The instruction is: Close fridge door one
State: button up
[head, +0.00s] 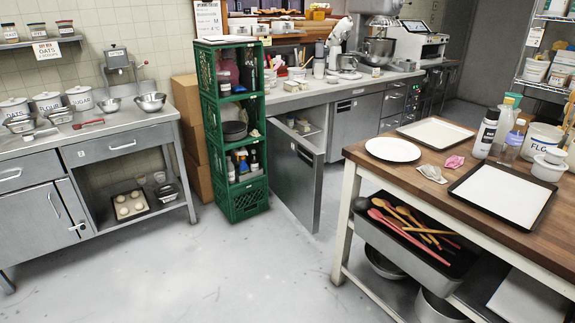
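A grey metal door (294,182) stands open under the back counter, swung out into the room. It appears to be the fridge door; no number can be read on it. Behind its top edge, part of the open compartment (317,137) shows, with small pale items (299,125) inside. The door hides most of the compartment. To its right is a shut grey door (355,122) with a dark handle. My gripper is not in view.
A green crate stack (242,198) stands just left of the open door. A wooden-topped worktable (431,158) with trays and bottles fills the right front. A steel counter (110,137) stands at left. The pale floor (235,265) between them is clear.

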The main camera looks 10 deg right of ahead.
aim_at(296, 167)
jog(key=z, duration=0.05)
jog(key=i, duration=1.2)
jog(key=k, duration=0.15)
jog(key=u, duration=2.7)
jog(key=k, duration=0.15)
jog(key=z, duration=0.15)
